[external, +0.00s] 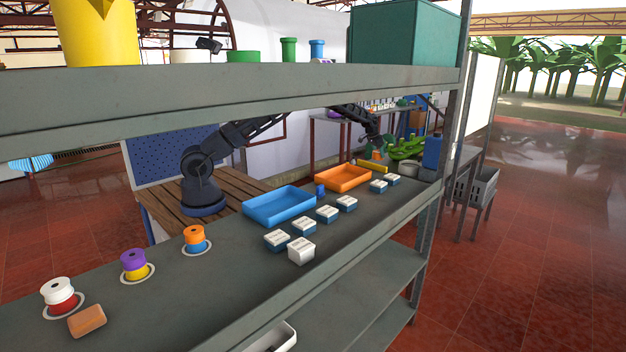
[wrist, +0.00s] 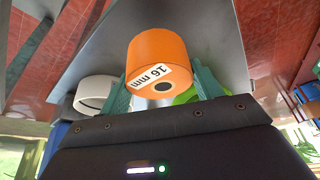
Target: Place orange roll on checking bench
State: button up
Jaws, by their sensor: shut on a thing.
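My gripper (wrist: 160,90) is shut on an orange roll (wrist: 158,58) with a white "16 mm" label and a dark hole in its end face. The green fingers sit on both sides of the roll. In the external view my gripper (external: 376,147) is at the far end of the grey shelf, with the small orange roll (external: 377,155) at its tip, above the shelf surface. I cannot tell for certain which surface is the checking bench; a table (external: 340,117) stands behind the shelf, and a wooden-topped one (external: 162,212) is under my arm's base.
The grey shelf (external: 350,226) holds a blue tray (external: 279,206), an orange tray (external: 344,178), several small labelled boxes (external: 301,250), and stacked spools (external: 194,239). A yellow cylinder (external: 372,165), green bananas-like bunch (external: 406,147) and blue box (external: 432,152) crowd the far end. An upper shelf board (external: 240,92) crosses above.

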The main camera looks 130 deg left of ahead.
aim_at(378, 159)
jog(key=shift+f, duration=2.3)
jog(key=shift+f, duration=0.1)
jog(key=o, duration=1.1)
jog(key=shift+c, duration=0.2)
jog(key=v, duration=1.2)
